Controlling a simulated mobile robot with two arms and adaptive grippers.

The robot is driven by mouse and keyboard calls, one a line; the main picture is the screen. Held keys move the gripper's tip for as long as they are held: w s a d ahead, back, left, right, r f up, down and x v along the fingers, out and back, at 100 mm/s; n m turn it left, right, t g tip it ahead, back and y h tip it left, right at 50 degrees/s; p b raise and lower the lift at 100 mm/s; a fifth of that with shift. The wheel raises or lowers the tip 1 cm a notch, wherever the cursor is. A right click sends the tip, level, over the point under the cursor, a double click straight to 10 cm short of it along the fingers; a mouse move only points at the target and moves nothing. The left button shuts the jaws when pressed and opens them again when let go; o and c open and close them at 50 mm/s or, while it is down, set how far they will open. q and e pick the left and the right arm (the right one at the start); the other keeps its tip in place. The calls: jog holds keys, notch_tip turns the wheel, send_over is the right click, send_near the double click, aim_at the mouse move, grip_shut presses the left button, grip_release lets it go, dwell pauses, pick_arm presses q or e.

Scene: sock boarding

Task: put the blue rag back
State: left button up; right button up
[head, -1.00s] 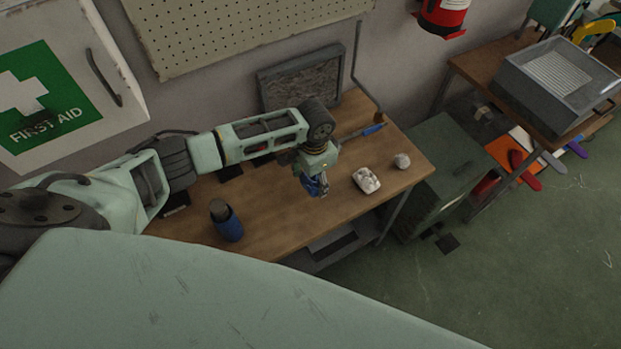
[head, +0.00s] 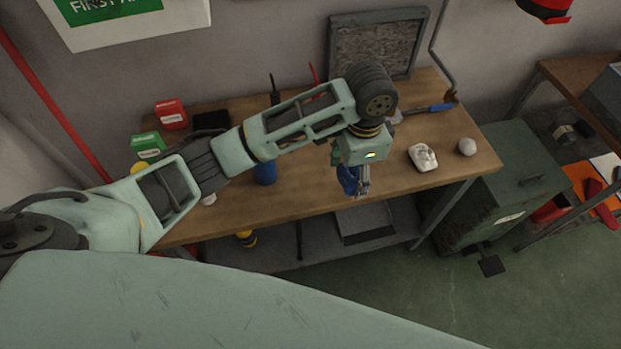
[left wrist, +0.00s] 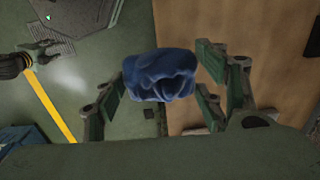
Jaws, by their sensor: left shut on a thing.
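The blue rag (head: 346,180) is a crumpled dark blue bundle held in my left gripper (head: 360,190), which points down by the front edge of the wooden workbench (head: 280,200). In the left wrist view the rag (left wrist: 162,76) sits bunched between the two green fingers, which are shut on it. Below it that view shows the bench top on the right and green floor on the left, so the rag hangs around the bench edge. Whether it touches the bench I cannot tell. My right gripper is not in view.
A crumpled white piece (head: 423,157) and a pale ball (head: 467,146) lie on the bench right of the gripper. A blue-handled tool (head: 430,108) lies behind. Red (head: 171,114) and green (head: 148,145) boxes stand at the left. A green cabinet (head: 500,200) stands right of the bench.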

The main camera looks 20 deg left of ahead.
pick_arm(q)
jog(key=p, duration=0.2)
send_over(317, 182)
jog(key=f, duration=0.5)
jog(key=shift+d, duration=0.35)
jog(key=shift+a+f, duration=0.25)
jog(key=shift+f, duration=0.05)
notch_tip(317, 182, down, 4)
jog(key=shift+a+r+p, duration=0.1)
jog(key=shift+p, duration=0.25)
jog(key=shift+f, duration=0.2)
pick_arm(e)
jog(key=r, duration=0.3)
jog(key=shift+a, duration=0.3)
pick_arm(q)
jog(key=shift+f, duration=0.15)
jog(key=o, duration=1.1)
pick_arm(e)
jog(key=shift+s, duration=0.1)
